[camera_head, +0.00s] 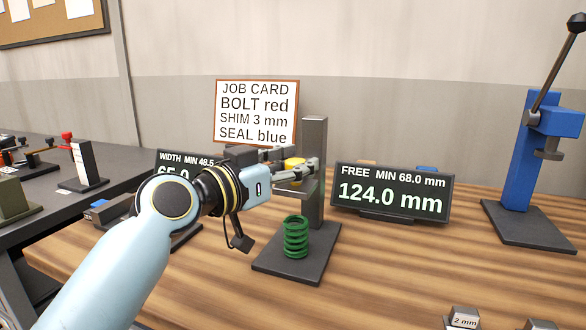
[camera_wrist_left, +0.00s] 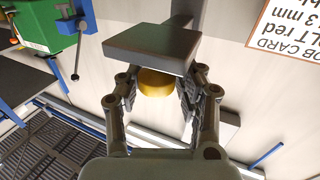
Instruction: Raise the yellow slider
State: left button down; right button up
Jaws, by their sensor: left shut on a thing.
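The yellow slider (camera_head: 294,163) is on the dark upright post (camera_head: 315,175) of a gauge stand, above a green coil spring (camera_head: 296,237) that stands on the stand's base (camera_head: 272,262). My left gripper (camera_head: 300,166) is shut on the yellow knob, its fingers on either side. In the left wrist view the yellow knob (camera_wrist_left: 157,83) sits between the two fingers (camera_wrist_left: 156,92), below a grey plate (camera_wrist_left: 152,45). The gripper hides part of the slider in the head view. My right gripper is not in view.
A display reading 124.0 mm (camera_head: 391,193) stands right of the stand. Another display (camera_head: 176,169) is partly behind my left arm. A job card (camera_head: 257,111) stands behind. A blue press (camera_head: 533,160) is at the right.

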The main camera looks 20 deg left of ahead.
pick_arm(q)
jog(key=shift+d+r, duration=0.1)
jog(key=c, duration=1.2)
grip_release()
jog(key=shift+o, duration=1.3)
jog(key=shift+d, duration=0.15)
jog(key=shift+s+d, duration=0.1)
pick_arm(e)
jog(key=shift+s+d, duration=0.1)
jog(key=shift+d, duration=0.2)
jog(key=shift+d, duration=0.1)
pick_arm(q)
jog(key=v, duration=1.2)
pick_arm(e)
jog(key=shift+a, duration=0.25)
